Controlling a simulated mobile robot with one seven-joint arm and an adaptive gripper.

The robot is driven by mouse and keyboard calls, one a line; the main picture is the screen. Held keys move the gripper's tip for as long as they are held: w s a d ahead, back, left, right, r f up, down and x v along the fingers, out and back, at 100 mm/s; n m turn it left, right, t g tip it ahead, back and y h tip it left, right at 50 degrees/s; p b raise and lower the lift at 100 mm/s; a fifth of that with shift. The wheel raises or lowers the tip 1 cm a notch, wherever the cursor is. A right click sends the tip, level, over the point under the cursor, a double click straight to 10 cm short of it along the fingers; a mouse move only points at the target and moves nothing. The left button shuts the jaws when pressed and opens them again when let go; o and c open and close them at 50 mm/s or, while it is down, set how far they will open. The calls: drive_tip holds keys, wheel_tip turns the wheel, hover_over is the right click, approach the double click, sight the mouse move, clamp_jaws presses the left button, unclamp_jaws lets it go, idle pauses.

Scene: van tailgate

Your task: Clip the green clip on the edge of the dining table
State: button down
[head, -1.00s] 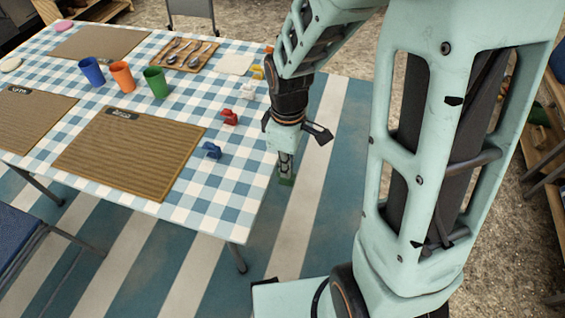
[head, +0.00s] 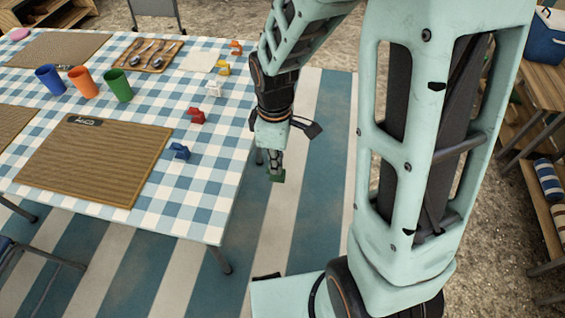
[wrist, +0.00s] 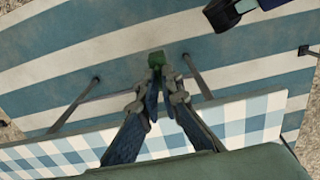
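The dining table (head: 200,208) has a blue and white checked cloth and fills the left of the head view. In the wrist view the table (wrist: 240,122) crosses the lower part behind my fingers. My gripper (head: 275,163) points down just right of the table's right edge, over the striped mat. It is shut on the small green clip (head: 277,176). The clip (wrist: 156,60) also shows between the fingertips (wrist: 157,82) in the wrist view. The clip is apart from the table edge in the head view; its height against the tabletop is hard to tell.
Blue (head: 180,151), red (head: 197,116), white (head: 213,88), yellow (head: 223,68) and orange clips (head: 236,47) stand along the table's right side. A brown placemat (head: 95,165) and a green cup (head: 117,85) are farther left. A wooden bench (head: 545,90) stands at right.

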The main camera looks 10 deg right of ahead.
drive_tip(key=shift+w+a+f+b, duration=0.25)
drive_tip(key=shift+w+a+b, duration=0.05)
drive_tip(key=shift+a, duration=0.6)
drive_tip(key=shift+w+a+f+b, duration=0.25)
drive_tip(key=shift+w+a+f, duration=0.1)
drive_tip(key=shift+a, duration=0.55)
drive_tip(key=shift+w+a+f+b, duration=0.2)
drive_tip(key=shift+w+a+b, duration=0.1)
drive_tip(key=shift+a, duration=0.6)
drive_tip(key=shift+w+a, duration=0.2)
drive_tip(key=shift+a, duration=0.2)
drive_tip(key=shift+w+a, duration=0.1)
drive_tip(key=shift+a, duration=0.25)
drive_tip(key=shift+w+a, duration=0.15)
drive_tip(key=shift+a, duration=0.2)
drive_tip(key=shift+w+a, duration=0.15)
drive_tip(key=shift+a, duration=0.35)
drive_tip(key=shift+w+a, duration=0.25)
drive_tip(key=shift+a, duration=0.4)
